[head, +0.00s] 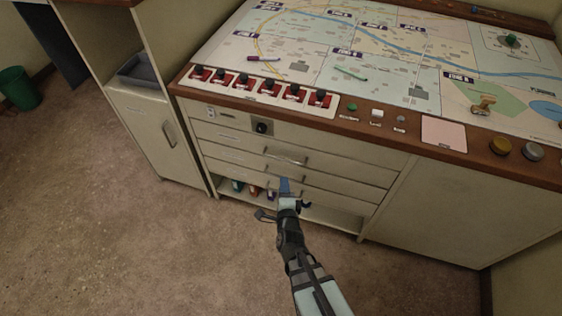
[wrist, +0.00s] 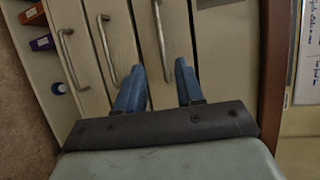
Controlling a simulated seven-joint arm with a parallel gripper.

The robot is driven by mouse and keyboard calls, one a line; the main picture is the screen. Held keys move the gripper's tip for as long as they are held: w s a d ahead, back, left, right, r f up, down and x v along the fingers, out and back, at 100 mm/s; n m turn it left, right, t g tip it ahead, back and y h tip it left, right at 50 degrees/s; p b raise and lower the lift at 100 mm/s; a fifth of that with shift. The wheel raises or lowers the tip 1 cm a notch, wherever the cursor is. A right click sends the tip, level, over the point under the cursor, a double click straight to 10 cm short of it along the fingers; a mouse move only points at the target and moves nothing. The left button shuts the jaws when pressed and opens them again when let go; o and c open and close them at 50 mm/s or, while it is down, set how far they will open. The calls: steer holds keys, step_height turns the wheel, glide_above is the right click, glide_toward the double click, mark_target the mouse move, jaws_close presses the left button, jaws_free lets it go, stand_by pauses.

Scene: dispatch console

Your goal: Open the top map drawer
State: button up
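The top map drawer (head: 330,166) is a cream front with a metal bar handle (head: 287,155), under a panel with a black knob. It looks shut. In the wrist view its handle (wrist: 161,40) is the rightmost of three. My gripper (head: 286,186) is open and empty in front of the drawers, with blue fingers. In the wrist view the fingers (wrist: 160,67) lie either side of the lower end of the top handle. No contact shows, and I cannot tell how far the fingertips are from the drawer front. My arm and gripper hide part of the lower drawers in the head view.
Lower drawer handles (wrist: 105,50) lie left of the fingers in the wrist view. An open shelf with coloured binders (head: 254,190) is below. The wooden console edge (head: 375,122) overhangs above, with red switches (head: 245,83). A cabinet (head: 150,130) stands left; the floor (head: 130,245) in front is clear.

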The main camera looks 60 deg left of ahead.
steer(key=x, duration=1.3)
steer(key=shift+a, duration=0.1)
steer(key=shift+c, duration=0.4)
jaws_close()
